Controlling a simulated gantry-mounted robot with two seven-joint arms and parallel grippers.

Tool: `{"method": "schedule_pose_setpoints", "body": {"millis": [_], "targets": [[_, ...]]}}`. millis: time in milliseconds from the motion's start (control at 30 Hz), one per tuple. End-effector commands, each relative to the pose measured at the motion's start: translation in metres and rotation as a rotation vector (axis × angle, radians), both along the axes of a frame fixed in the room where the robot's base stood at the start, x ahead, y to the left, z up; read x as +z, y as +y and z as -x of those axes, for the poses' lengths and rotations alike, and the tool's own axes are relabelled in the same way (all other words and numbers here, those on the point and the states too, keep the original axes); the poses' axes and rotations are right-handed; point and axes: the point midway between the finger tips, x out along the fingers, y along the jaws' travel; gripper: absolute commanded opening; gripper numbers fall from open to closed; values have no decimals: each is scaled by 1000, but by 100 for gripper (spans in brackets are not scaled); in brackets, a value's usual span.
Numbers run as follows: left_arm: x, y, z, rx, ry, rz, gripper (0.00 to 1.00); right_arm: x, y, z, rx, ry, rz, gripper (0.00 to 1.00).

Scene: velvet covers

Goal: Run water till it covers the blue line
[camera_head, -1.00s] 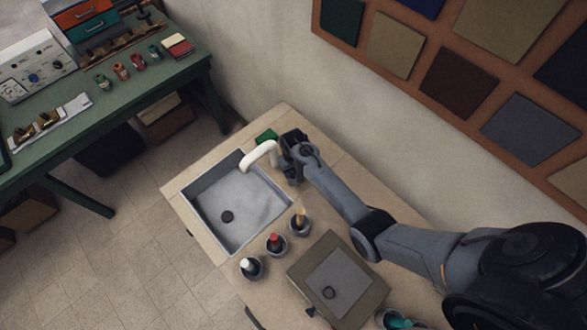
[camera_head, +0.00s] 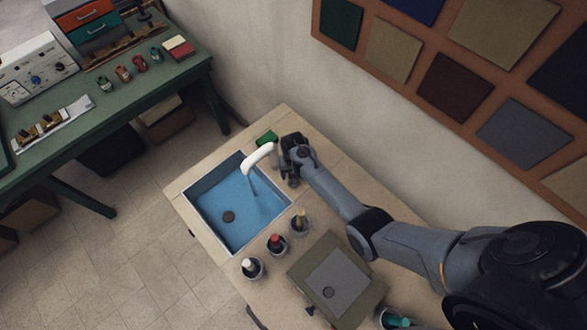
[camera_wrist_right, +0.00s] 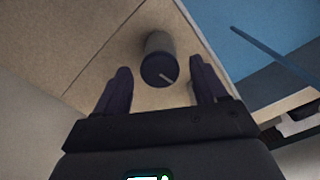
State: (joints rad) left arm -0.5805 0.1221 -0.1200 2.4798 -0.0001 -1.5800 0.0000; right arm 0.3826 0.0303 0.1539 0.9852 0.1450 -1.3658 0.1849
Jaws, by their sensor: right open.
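The sink (camera_head: 213,171) is set into the counter, and blue water (camera_head: 228,200) lies in it. A thin stream (camera_head: 253,186) falls from the white spout (camera_head: 261,153). The stream also shows in the right wrist view (camera_wrist_right: 272,54). A dark round knob (camera_wrist_right: 158,60) with a pale pointer mark stands on the counter beside the sink. My right gripper (camera_head: 287,166) is open, its fingers (camera_wrist_right: 160,88) on either side of the knob's near end, with gaps visible. I cannot make out the blue line on the sink wall. My left gripper is out of view.
A green block (camera_head: 267,138) lies behind the spout. A square board (camera_head: 338,280) lies on the counter at the front. A green workbench (camera_head: 110,85) stands at the left.

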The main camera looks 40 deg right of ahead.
Motion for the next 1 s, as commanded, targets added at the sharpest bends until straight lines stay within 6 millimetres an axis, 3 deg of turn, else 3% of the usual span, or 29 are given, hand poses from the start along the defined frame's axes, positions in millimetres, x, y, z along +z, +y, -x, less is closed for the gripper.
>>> {"method": "schedule_pose_setpoints", "body": {"millis": [167, 600, 800, 1000], "targets": [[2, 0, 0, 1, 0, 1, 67, 15, -1, -1, 1, -3, 1, 72], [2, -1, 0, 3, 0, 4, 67, 85, 0, 0, 0, -2, 1, 72], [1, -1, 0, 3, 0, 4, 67, 103, 0, 0, 0, 0, 1, 72], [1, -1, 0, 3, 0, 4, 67, 107, 0, 0, 0, 0, 1, 72]]}}
